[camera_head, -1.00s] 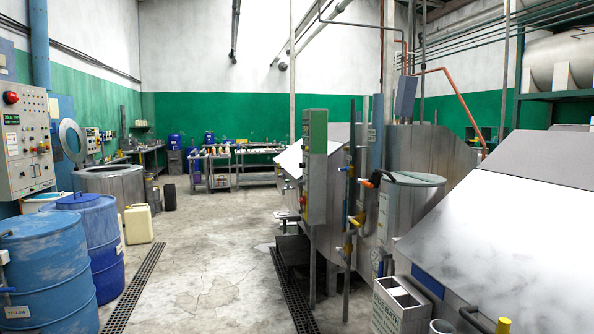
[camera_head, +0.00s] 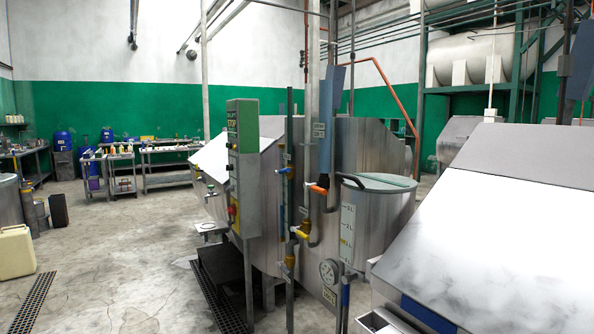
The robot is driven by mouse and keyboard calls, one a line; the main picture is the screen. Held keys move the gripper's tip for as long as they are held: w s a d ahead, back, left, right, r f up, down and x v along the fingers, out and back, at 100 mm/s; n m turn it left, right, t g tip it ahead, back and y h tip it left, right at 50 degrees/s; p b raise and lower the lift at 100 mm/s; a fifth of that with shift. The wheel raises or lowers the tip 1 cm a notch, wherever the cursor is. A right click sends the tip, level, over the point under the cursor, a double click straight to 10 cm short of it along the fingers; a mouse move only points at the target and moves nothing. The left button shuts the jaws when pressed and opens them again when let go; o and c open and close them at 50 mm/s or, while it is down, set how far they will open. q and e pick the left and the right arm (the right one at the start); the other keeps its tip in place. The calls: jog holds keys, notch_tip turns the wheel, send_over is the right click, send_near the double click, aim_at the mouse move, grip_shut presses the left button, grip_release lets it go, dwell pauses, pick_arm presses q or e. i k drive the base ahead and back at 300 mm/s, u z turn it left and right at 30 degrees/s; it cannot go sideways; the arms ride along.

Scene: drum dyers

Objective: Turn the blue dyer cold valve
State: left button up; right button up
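A steel dyeing drum (camera_head: 350,135) stands in the middle of the head view. Pipes with several valves run up its near side. One valve has an orange handle (camera_head: 318,188). A small blue handle (camera_head: 285,171) is higher on that standpipe. I cannot tell which of these is the cold valve, as no label for it is readable. Neither of my grippers shows in the view.
A control box (camera_head: 243,170) on posts stands left of the pipes. A lidded steel tank (camera_head: 375,220) and a gauge (camera_head: 328,270) are on the right. A large sloped steel machine (camera_head: 480,220) fills the right front. Open floor (camera_head: 130,250) lies at left, with a floor drain (camera_head: 35,303).

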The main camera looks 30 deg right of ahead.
aim_at(287, 170)
jog(key=z, duration=0.4)
jog(key=i, duration=0.9)
jog(key=u, duration=0.05)
jog(key=k, duration=1.35)
jog(key=u, duration=0.7)
jog(key=i, duration=3.2)
jog(key=z, duration=0.45)
jog(key=i, duration=1.15)
jog(key=z, duration=1.25)
jog(key=i, duration=0.85)
jog(key=z, duration=0.95)
